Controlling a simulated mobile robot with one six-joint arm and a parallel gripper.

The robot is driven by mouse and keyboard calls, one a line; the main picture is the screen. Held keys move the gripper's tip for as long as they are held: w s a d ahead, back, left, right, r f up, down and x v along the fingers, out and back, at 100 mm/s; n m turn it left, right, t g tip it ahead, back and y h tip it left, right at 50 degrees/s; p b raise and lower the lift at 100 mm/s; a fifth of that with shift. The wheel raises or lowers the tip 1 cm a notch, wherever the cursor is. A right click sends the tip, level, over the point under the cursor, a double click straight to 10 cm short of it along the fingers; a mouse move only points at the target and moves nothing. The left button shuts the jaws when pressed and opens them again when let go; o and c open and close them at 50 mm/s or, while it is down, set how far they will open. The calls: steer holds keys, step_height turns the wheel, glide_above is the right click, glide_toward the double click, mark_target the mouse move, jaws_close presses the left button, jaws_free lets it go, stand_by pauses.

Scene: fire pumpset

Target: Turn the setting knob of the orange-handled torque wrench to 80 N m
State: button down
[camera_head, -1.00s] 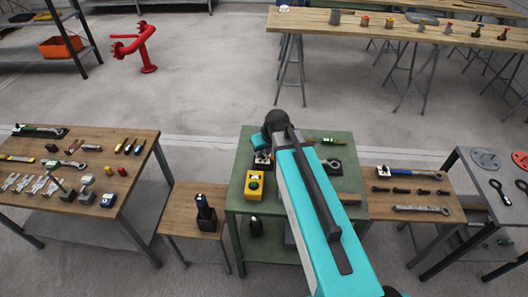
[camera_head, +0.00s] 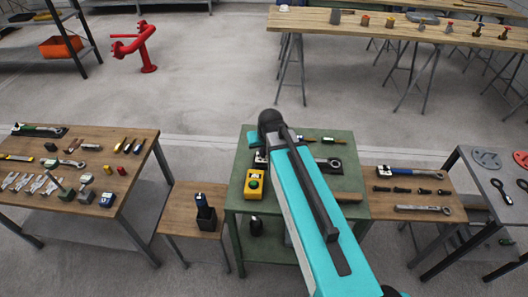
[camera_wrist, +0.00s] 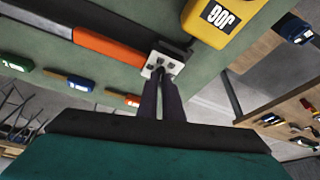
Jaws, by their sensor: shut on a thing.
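The orange-handled torque wrench shows in the wrist view, with its orange handle (camera_wrist: 108,48) running left into a dark grey shaft (camera_wrist: 35,17). At the handle's right end is a small pale block with dark spots (camera_wrist: 158,66). The two dark fingers of my gripper (camera_wrist: 161,76) come together at this block, shut on the end of the wrench where the setting knob sits. The fingers hide most of the knob, and I cannot read a setting. In the head view, my arm hides the gripper and most of the wrench on the green table (camera_head: 237,193).
A yellow box with a green button (camera_head: 255,183) stands close by on the green table; it is at the top of the wrist view (camera_wrist: 213,20). Several tools lie behind the wrench. Wooden tables with tools flank the green one (camera_head: 140,150).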

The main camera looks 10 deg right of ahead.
steer(key=m+h+b, duration=0.1)
steer(key=m, duration=0.1)
steer(key=m+h+b, duration=0.1)
steer(key=m, duration=0.2)
steer(key=shift+a+f+g, duration=0.1)
steer(key=shift+a+g, duration=0.05)
steer(key=shift+g, duration=0.15)
steer(key=shift+w+a+m+g+h+b, duration=0.15)
steer(key=shift+m+h+b, duration=0.25)
steer(key=shift+m, duration=0.65)
steer(key=shift+d+m+g+h+b, duration=0.1)
steer(key=shift+m+g+h+b, duration=0.3)
steer(key=shift+m, duration=0.65)
steer(key=shift+a, duration=0.1)
steer(key=c, duration=1.9)
jaws_free()
steer(key=shift+r, duration=0.25)
steer(key=shift+b+v, duration=1.3)
steer(key=shift+v, duration=5.5)
